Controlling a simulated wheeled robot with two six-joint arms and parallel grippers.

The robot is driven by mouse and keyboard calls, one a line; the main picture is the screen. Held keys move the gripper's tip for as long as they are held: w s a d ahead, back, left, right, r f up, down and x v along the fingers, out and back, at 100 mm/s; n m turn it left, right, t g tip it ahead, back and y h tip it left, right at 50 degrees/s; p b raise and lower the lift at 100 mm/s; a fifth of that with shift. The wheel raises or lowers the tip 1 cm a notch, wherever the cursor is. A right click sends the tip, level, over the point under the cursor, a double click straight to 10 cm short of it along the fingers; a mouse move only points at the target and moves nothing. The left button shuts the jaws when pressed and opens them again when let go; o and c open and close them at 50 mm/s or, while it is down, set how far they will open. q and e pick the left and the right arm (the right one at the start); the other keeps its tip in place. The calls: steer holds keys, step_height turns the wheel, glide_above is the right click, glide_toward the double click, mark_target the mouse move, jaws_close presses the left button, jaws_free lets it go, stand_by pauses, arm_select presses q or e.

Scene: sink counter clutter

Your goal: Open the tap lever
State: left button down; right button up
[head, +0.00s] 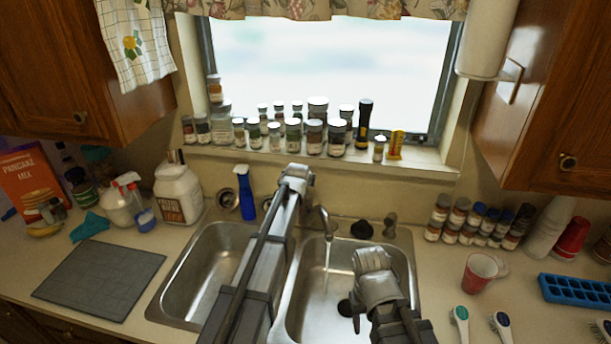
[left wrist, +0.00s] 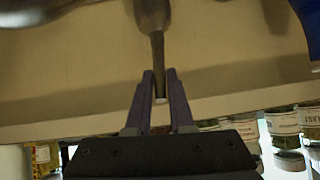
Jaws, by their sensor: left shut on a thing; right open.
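The tap lever (left wrist: 157,55) is a slim metal bar that widens into a rounded metal body at the top of the left wrist view. My left gripper (left wrist: 159,82) is shut on the lever's free end, with one finger on each side. In the head view my left arm reaches over the divider, and its end hides the lever. The tap spout (head: 324,215) curves out to the right of my arm, and a thin stream of water (head: 327,255) falls from it into the right basin. My right gripper (head: 373,285) is open and empty above that basin.
The double sink's left basin (head: 205,265) is empty where visible. A blue spray bottle (head: 246,195) stands behind it, left of my arm. Jars line the window sill (head: 310,158). A red cup (head: 480,272), toothbrushes and a blue tray (head: 580,290) lie at right.

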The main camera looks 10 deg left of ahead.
arm_select(q)
steer(key=shift+w+a+r+g+p, duration=0.1)
steer(key=shift+w+r+g+p, duration=0.05)
steer(key=shift+w+g+p, duration=0.35)
steer(key=shift+s, duration=0.1)
arm_select(e)
steer(key=shift+r, duration=0.85)
arm_select(q)
steer(key=c, duration=0.8)
jaws_free()
steer(key=p+v, duration=0.2)
steer(key=v, duration=0.2)
steer(key=p+v, duration=0.3)
steer(key=shift+s+r, duration=0.25)
steer(key=shift+s, duration=0.1)
arm_select(e)
step_height(320, 180, up, 5)
steer(key=shift+r, duration=0.2)
